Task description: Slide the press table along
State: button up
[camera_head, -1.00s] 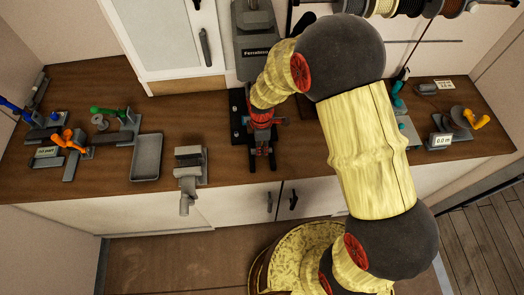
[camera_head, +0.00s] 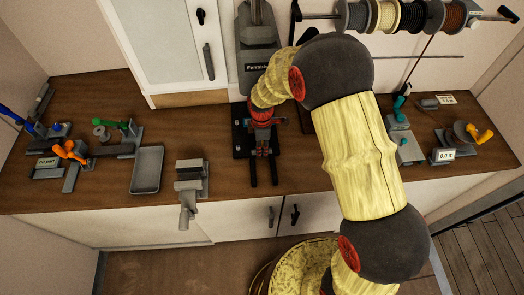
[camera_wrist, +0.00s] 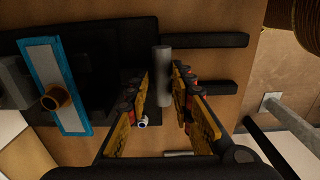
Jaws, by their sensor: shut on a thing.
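The press (camera_head: 258,62) is a grey machine at the back of the bench. A black plate (camera_head: 240,140) lies at its foot, with two black rails (camera_head: 264,172) reaching toward the bench's front edge. My gripper (camera_head: 263,142) is over the rails, in front of the press. In the wrist view, my gripper (camera_wrist: 162,92) is shut on a grey round handle (camera_wrist: 164,65) between its fingers. The handle stands beside the black plate's edge (camera_wrist: 120,40), near the rails (camera_wrist: 205,40). A blue-edged grey piece (camera_wrist: 55,85) with a brass-coloured round part is at left. The press table's outline is hard to separate from the dark plate.
A grey vise (camera_head: 190,180) stands at the front edge, left of the rails. A grey tray (camera_head: 147,170) and coloured-handled tools are further left. Teal-handled devices (camera_head: 402,135) are at right. Spools (camera_head: 405,16) hang above. Bare bench lies between vise and rails.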

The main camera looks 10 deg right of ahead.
jog(key=shift+s+d+f, duration=0.15)
jog(key=shift+s+f, duration=0.2)
jog(key=shift+f, duration=0.2)
jog(key=o, duration=0.9)
jog(key=shift+w, duration=0.1)
jog(key=shift+o, duration=1.2)
jog(key=shift+w, duration=0.2)
jog(key=shift+r, duration=0.2)
jog(key=shift+w, duration=0.1)
jog(key=shift+w+r, duration=0.15)
jog(key=shift+r, duration=0.45)
notch_tip(320, 180, up, 11)
jog(key=shift+f, duration=0.1)
